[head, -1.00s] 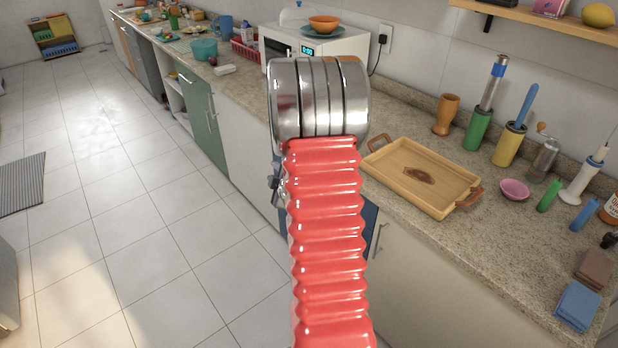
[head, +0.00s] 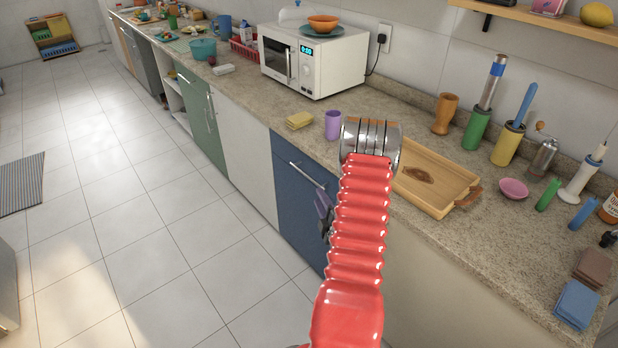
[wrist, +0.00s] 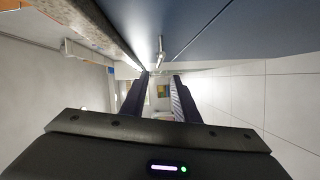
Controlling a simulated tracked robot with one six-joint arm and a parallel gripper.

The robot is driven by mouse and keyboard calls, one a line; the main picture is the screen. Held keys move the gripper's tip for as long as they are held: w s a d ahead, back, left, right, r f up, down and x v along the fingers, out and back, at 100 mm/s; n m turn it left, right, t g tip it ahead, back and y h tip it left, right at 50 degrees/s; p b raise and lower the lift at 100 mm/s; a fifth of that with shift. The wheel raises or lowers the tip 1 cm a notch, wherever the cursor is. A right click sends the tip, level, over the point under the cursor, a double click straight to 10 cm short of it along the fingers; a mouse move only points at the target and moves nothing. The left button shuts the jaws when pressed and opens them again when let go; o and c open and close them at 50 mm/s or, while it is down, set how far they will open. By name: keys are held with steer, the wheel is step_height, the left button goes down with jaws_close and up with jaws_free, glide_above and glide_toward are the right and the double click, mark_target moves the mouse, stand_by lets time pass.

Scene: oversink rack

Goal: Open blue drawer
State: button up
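The blue drawer (head: 287,182) is a dark blue front under the counter in the head view, and it looks flush with the cabinets. Its slanting metal bar handle (head: 308,175) is near the top edge. In the wrist view the blue front (wrist: 240,28) fills the top, with the handle (wrist: 161,48) just beyond the fingertips. My gripper (head: 323,206) is beside the right end of the handle, partly hidden by my red arm. In the wrist view my gripper (wrist: 161,78) has its two dark fingers apart, with nothing seen between them.
The counter above holds a purple cup (head: 333,125), yellow sponges (head: 299,120), a wooden tray (head: 430,178) and a white microwave (head: 335,68). The tiled floor (head: 150,230) in front of the drawer is clear. A white cabinet (head: 246,150) adjoins on the left.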

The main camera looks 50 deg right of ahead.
mark_target(308, 176)
steer(key=x, duration=1.3)
steer(key=shift+w+d, duration=0.2)
steer(key=shift+w, duration=0.15)
jaws_close()
stand_by(0.5)
